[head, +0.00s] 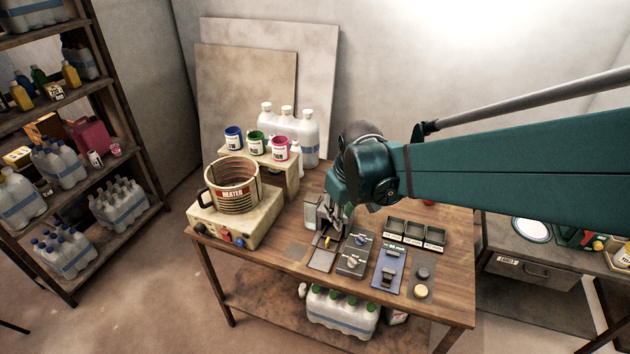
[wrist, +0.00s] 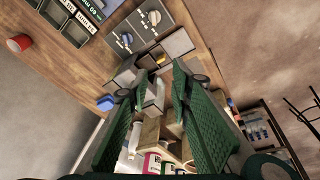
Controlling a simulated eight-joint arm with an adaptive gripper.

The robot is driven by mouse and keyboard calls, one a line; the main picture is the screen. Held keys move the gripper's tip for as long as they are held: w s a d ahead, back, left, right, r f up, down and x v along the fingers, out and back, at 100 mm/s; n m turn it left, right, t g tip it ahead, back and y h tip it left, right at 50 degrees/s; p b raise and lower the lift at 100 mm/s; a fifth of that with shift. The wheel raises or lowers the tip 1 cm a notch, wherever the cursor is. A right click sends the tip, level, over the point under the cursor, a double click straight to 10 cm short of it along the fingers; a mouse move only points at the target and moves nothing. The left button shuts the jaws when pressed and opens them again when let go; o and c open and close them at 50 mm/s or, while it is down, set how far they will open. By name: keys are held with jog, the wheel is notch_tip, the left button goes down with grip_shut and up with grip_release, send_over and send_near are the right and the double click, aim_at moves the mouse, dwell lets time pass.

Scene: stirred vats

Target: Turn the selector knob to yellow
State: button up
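A dark grey panel (head: 341,271) on the wooden table carries two knobs. The upper knob (head: 360,239) has a blue marking beside it, and the lower knob (head: 352,262) is pale grey. Both also show in the wrist view, the larger one (wrist: 154,17) and the smaller one (wrist: 127,38). I cannot tell which is the selector, nor read their settings. My gripper (head: 326,226) is just left of the panel, pointing down and touching neither knob. In the wrist view my gripper (wrist: 160,72) has its fingers apart, with no object clearly held.
A heater (head: 232,220) stands on the left. A small shelf (head: 262,165) behind it holds paint cans. A blue switch unit (head: 388,271), black trays (head: 416,234) and two round buttons (head: 421,282) lie right of the panel. A small yellow piece (head: 327,240) is below my gripper.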

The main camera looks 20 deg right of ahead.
aim_at(363, 240)
jog(key=w+d+f+g, duration=0.1)
jog(key=d+f, duration=0.2)
jog(key=f, duration=0.1)
jog(key=w+d+f+g+p, duration=0.1)
jog(key=d+f, duration=0.2)
jog(key=d, duration=0.1)
jog(key=w+d+f+n+g+p, duration=0.1)
jog(key=d+f, duration=0.3)
jog(key=shift+w+d+f+y, duration=0.2)
jog(key=shift+f+y, duration=0.1)
jog(key=shift+f, duration=0.1)
jog(key=shift+f+b, duration=0.3)
jog(key=shift+f, duration=3.5)
grip_shut()
